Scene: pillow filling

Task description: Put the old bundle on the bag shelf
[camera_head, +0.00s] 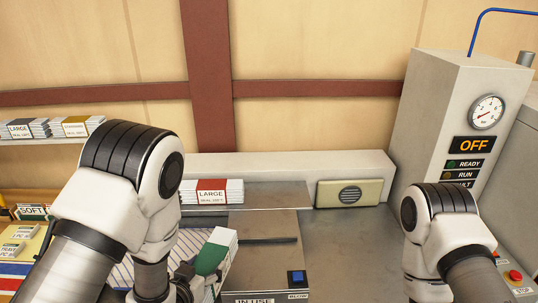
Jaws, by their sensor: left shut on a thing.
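My left gripper (197,284) is low in the view, left of centre, shut on a white bundle with a green band (213,255). The bundle is tilted, and my wrist hides part of it. I take it to be the old bundle. The shelf (62,140) on the left wall, probably the bag shelf, carries a bundle marked LARGE (20,132) and one with a yellow-orange label (76,128). Another LARGE bundle with a red band (212,185) lies on the grey surface behind my left gripper. My right arm comes in at the right, its gripper below the frame.
A grey box marked IN USE (267,262) with a blue button stands beside the held bundle. A grey machine with a gauge and an OFF sign (460,95) stands at the right. Labelled trays, one marked SOFT (33,210), are at lower left. The grey counter (350,240) is clear.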

